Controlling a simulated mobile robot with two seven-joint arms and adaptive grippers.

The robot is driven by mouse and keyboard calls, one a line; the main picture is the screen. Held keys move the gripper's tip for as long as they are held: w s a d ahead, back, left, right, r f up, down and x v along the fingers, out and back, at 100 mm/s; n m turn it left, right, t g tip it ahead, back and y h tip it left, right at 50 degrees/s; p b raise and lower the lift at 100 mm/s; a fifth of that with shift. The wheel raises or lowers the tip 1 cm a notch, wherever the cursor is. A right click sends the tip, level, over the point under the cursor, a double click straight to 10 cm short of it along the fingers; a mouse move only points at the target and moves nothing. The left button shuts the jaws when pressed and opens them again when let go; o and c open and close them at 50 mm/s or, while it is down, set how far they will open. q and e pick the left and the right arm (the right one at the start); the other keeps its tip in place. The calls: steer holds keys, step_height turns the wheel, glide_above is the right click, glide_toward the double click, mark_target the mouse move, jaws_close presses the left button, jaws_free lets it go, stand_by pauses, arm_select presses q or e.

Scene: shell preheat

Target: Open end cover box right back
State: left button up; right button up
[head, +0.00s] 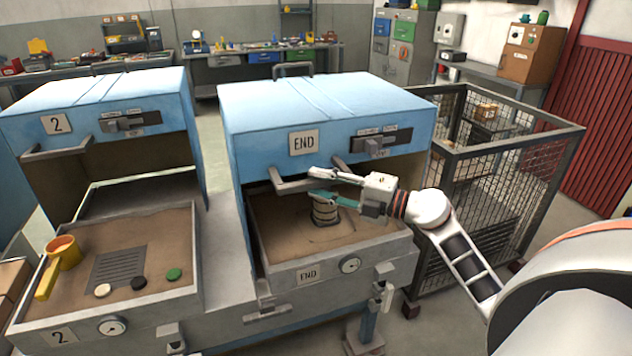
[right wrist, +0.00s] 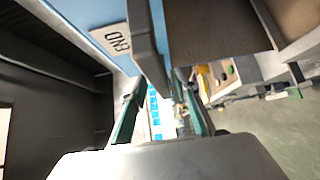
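The END box has a blue cover (head: 320,102) with an END plate, standing raised above a sand-filled grey tray (head: 285,277). A grey handle bar (head: 290,186) sticks out from the cover's lower front edge. My right gripper (head: 312,183) is at this handle with its fingers spread apart. In the right wrist view the dark handle bar (right wrist: 150,50) runs down between the two fingers (right wrist: 160,108); contact cannot be told. My left gripper is not in view.
Box 2, with its blue cover (head: 95,100) raised, stands to the left; its tray holds a yellow cup (head: 62,252) and small discs. A wire mesh cage (head: 510,190) stands close on the right, beside my right arm. Workbenches line the back.

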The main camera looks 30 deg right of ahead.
steer(key=shift+w+a, duration=0.35)
steer(key=shift+w, duration=0.15)
jaws_close()
steer(key=shift+w+d, duration=0.1)
